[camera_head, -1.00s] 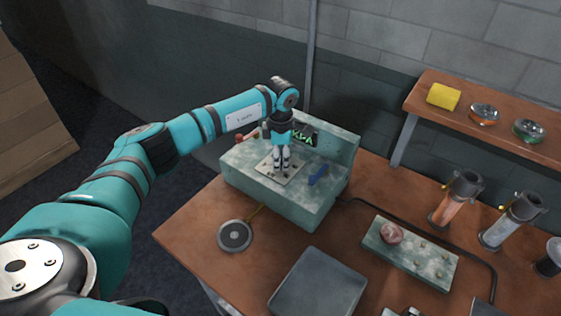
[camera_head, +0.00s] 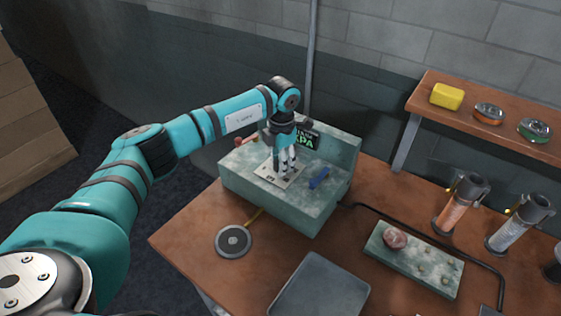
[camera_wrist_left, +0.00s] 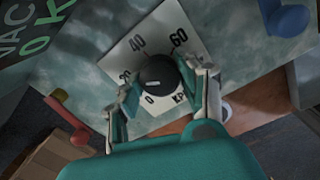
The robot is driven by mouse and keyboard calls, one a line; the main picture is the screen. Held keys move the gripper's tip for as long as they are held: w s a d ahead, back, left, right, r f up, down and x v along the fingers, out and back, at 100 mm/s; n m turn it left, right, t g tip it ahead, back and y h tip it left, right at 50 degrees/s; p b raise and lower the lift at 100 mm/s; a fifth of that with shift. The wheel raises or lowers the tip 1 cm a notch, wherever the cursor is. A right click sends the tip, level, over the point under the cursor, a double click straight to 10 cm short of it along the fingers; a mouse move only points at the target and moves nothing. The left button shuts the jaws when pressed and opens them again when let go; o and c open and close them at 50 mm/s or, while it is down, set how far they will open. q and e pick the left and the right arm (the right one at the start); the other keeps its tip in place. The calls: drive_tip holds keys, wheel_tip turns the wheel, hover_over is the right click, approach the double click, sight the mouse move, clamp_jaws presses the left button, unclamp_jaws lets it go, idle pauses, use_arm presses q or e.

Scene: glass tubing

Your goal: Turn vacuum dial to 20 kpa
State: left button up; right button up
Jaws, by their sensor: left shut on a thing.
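The vacuum dial is a round black knob (camera_wrist_left: 157,72) on a pale scale plate (camera_wrist_left: 160,28) marked 0, 20, 40 and 60. A short light mark on the knob lies on its side nearer the 0. My left gripper (camera_head: 284,171) points down at the plate on top of the green console (camera_head: 268,205). In the left wrist view its fingers (camera_wrist_left: 160,80) are on opposite sides of the knob, shut on it. In the head view the fingers hide the knob. My right gripper is out of view.
A blue lever (camera_head: 319,178) sits right of the plate, and a red-ended handle (camera_head: 240,141) is at the left. A round grey disc (camera_head: 233,240) lies in front. Glass cylinders (camera_head: 458,207) and a block with a pinkish lump (camera_head: 395,239) stand at the right.

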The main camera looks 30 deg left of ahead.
use_arm(q)
drive_tip(key=shift+r, duration=0.1)
drive_tip(key=o, duration=1.1)
drive_tip(key=shift+o, duration=0.4)
wheel_tip(320, 180, up, 12)
drive_tip(key=shift+d, duration=0.15)
drive_tip(key=shift+s, duration=0.15)
